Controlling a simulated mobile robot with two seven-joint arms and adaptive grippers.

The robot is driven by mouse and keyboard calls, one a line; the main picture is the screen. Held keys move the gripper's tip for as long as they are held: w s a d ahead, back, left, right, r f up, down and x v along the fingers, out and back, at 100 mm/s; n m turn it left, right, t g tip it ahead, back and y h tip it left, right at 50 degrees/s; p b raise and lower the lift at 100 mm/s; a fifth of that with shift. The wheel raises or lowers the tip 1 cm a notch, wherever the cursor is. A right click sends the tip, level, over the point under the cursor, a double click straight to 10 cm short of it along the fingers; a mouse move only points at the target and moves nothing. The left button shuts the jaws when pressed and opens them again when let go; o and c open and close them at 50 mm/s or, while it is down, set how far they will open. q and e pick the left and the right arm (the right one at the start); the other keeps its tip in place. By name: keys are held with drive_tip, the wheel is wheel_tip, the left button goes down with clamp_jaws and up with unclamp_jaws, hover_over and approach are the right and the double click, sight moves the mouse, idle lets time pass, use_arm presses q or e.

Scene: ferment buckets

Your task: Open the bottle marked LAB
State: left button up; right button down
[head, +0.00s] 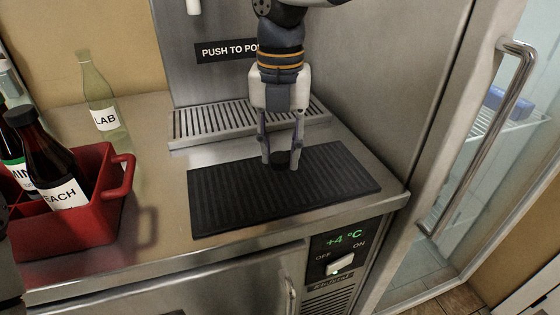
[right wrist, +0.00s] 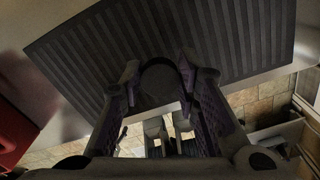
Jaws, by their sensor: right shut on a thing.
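The bottle marked LAB (head: 101,100) is pale green glass and stands upright on the steel counter, left of the drip tray. I see no cap on its mouth. My right gripper (head: 281,155) is over the black ribbed mat (head: 225,202), well to the right of the bottle, pointing down. It is shut on a small dark round thing (head: 281,162), which looks like a cap. In the right wrist view the dark disc (right wrist: 160,78) sits between the fingertips, against the mat. I cannot tell whether it touches the mat. My left gripper is not clearly in view.
A red crate (head: 113,205) with dark bottles, one marked EACH (head: 62,193), stands at the left. A steel drip tray (head: 205,124) lies behind the mat. A fridge door handle (head: 505,100) is at the right. The counter between crate and mat is clear.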

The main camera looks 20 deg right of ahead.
sight(281, 152)
drive_tip(key=shift+w+d+f, duration=0.1)
drive_tip(key=shift+w+f, duration=0.05)
drive_tip(key=shift+f, duration=0.75)
drive_tip(key=shift+w+d+f, duration=0.1)
drive_tip(key=shift+w+f, duration=0.05)
drive_tip(key=shift+f, duration=0.75)
drive_tip(key=shift+f, duration=0.1)
drive_tip(key=shift+f, duration=0.15)
drive_tip(key=c, duration=1.2)
unclamp_jaws()
